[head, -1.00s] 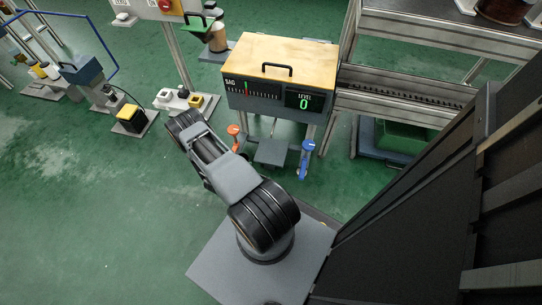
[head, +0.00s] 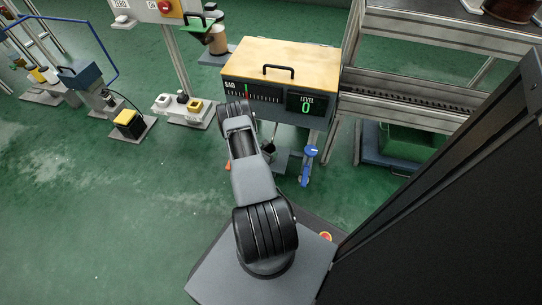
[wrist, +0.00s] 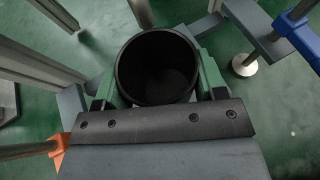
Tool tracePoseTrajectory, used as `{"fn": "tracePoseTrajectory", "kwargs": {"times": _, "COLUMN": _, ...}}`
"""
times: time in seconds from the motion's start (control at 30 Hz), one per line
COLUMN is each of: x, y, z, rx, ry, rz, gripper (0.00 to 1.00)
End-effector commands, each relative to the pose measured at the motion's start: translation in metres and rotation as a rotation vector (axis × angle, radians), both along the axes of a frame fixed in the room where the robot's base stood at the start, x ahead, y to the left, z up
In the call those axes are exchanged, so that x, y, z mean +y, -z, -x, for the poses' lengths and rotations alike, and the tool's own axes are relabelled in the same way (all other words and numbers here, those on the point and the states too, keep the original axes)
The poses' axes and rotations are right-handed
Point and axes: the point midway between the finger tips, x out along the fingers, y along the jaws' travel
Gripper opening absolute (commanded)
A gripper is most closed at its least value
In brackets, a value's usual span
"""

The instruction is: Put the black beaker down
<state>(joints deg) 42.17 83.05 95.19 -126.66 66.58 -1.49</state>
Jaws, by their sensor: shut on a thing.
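The black beaker (wrist: 157,72) is upright between the green fingers of my gripper (wrist: 157,84) in the wrist view. Its open mouth faces the camera and it looks empty inside. My gripper is shut on it. A grey plate (wrist: 73,108) shows below and beside the beaker; I cannot tell whether the beaker's base touches it. In the head view my arm hides most of the gripper, and the grey plate (head: 281,160) shows partly to its right, below the yellow-topped gauge box (head: 290,62).
A blue clamp handle (head: 307,165) stands right of the plate; it also shows in the wrist view (wrist: 301,36). An orange handle (wrist: 58,148) is at the lower left there. Metal rails (head: 410,100) run right of the box.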

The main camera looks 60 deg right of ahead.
Motion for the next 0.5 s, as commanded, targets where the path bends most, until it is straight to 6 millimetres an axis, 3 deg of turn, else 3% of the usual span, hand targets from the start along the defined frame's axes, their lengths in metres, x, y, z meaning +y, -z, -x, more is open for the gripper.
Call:
{"fn": "tracePoseTrajectory", "kwargs": {"times": 0.4, "x": -0.027, "y": 0.001, "z": 0.003, "rx": -0.001, "ry": 0.003, "rz": 0.001, "gripper": 0.4}}
{"fn": "tracePoseTrajectory", "kwargs": {"times": 0.5, "x": -0.027, "y": 0.018, "z": 0.003, "rx": 0.003, "ry": -0.001, "rz": -0.002, "gripper": 0.4}}
